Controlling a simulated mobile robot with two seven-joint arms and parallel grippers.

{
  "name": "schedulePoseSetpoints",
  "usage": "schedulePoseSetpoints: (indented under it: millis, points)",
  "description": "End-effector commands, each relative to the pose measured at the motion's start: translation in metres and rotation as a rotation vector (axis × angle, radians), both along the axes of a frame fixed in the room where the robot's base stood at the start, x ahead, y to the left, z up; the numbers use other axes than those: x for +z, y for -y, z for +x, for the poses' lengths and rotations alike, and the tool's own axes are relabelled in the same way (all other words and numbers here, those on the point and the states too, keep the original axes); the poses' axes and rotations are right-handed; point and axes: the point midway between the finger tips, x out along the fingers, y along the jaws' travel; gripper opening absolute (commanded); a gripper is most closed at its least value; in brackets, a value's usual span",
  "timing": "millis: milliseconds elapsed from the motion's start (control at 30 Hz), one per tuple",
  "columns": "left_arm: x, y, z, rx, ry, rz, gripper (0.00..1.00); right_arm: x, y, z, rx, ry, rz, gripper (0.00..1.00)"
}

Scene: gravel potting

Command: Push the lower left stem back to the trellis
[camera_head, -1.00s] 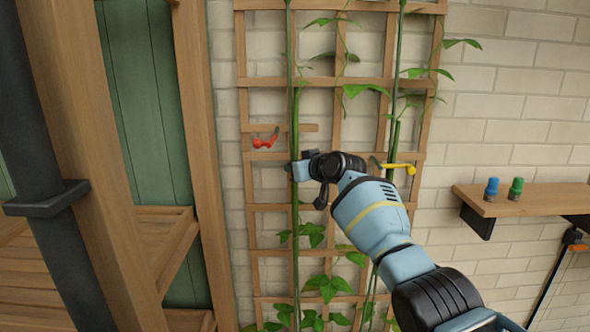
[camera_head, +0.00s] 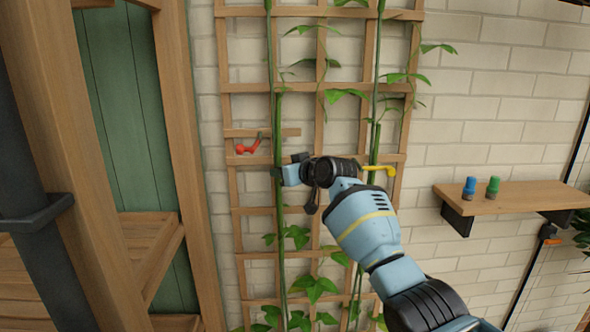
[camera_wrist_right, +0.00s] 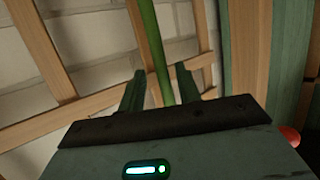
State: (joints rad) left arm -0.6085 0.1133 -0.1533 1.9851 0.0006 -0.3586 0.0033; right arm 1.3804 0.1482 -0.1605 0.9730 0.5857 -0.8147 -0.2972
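The wooden trellis (camera_head: 320,88) stands against the brick wall. The left green stem (camera_head: 279,125) runs up its left part. My right gripper (camera_head: 278,173) is at the lower part of this stem, just below a red clip (camera_head: 248,147) on the trellis. In the right wrist view my gripper (camera_wrist_right: 159,72) has its two fingers apart, with the stem (camera_wrist_right: 150,35) passing between them; a gap shows beside the stem. Whether the stem touches the trellis there I cannot tell. My left gripper is not in view.
A yellow clip (camera_head: 381,169) is at the right stem (camera_head: 375,105), partly behind my right arm. A wooden shelf (camera_head: 510,198) with a blue (camera_head: 469,186) and a green (camera_head: 493,186) small object is at right. A wooden post frame (camera_head: 185,150) stands left of the trellis.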

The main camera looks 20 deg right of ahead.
Motion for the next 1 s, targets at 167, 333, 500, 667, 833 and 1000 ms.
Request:
schedulePoseSetpoints:
  millis: [167,333,500,667,833,1000]
  points:
    - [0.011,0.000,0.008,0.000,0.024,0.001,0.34,0.011,0.007,-0.021,-0.001,0.006,-0.002,0.34]
    - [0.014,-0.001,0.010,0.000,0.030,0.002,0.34,0.014,0.013,-0.035,-0.001,0.005,-0.001,0.34]
    - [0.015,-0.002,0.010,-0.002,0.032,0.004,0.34,0.015,0.015,-0.043,-0.001,0.002,-0.001,0.34]
    - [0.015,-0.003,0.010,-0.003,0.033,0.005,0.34,0.014,0.016,-0.045,-0.002,0.000,-0.001,0.34]
    - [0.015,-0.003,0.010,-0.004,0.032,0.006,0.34,0.014,0.016,-0.045,-0.002,0.000,-0.001,0.34]
    - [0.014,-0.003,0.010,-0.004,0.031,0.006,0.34,0.014,0.016,-0.045,-0.001,0.000,0.000,0.34]
